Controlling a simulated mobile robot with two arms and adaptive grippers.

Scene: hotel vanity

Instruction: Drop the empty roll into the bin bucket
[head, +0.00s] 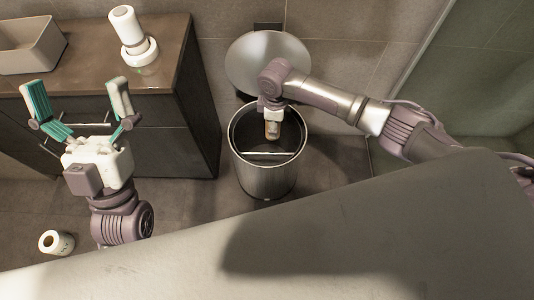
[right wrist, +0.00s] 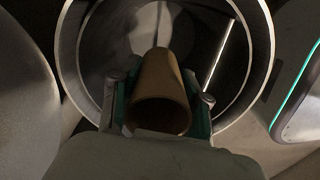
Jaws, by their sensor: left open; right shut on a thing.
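The empty roll (head: 272,130) is a brown cardboard tube. It shows close up in the right wrist view (right wrist: 161,85), with its hollow end toward the camera. My right gripper (right wrist: 160,95) is shut on it and points down over the bin's mouth; in the head view the gripper (head: 271,112) hides part of the roll. The bin bucket (head: 265,178) is a round metal bin on the floor, its lid (head: 268,62) tipped up behind it. Its rim surrounds the roll in the right wrist view (right wrist: 70,40). My left gripper (head: 80,105) is open and empty, in front of the vanity.
Another white roll (head: 56,242) lies on the floor at lower left. A thin bar (head: 268,154) crosses the bin's opening.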

